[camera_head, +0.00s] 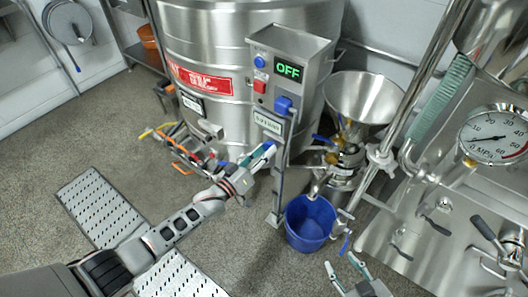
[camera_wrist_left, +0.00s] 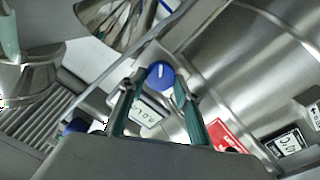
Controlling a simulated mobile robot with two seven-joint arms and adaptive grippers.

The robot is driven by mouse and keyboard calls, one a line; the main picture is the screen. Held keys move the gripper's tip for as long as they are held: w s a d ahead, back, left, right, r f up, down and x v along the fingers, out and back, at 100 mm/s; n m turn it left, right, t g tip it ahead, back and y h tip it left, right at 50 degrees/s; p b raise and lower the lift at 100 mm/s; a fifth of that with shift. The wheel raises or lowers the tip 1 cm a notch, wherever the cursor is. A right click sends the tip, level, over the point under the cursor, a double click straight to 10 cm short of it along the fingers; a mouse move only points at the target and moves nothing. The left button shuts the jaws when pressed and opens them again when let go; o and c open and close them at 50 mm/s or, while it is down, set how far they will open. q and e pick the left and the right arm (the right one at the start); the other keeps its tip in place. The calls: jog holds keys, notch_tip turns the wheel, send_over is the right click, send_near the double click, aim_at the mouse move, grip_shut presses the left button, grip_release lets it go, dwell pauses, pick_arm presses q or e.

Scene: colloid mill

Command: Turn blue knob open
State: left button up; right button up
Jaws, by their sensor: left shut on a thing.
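My left gripper (camera_head: 262,157) reaches to the front of the steel control post below its label. Its fingers are shut on a blue knob (camera_wrist_left: 160,74), which has a white mark and sits between the fingertips in the left wrist view. In the head view the knob (camera_head: 269,145) is partly hidden by the fingers. My right gripper (camera_head: 343,265) is at the bottom edge, with its fingers apart and nothing between them.
The control box (camera_head: 315,57) above shows OFF on its display (camera_head: 288,69) and carries a red switch (camera_head: 260,86). A steel funnel (camera_head: 365,97) and a blue bucket (camera_head: 309,224) stand to the right. Pipes and a gauge (camera_head: 492,137) fill the right side.

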pick_arm(q)
jog(key=shift+n, duration=2)
jog(key=o, duration=1.1)
jog(key=v, duration=1.2)
jog(key=shift+s+d+f, duration=0.1)
jog(key=shift+s+d, duration=0.05)
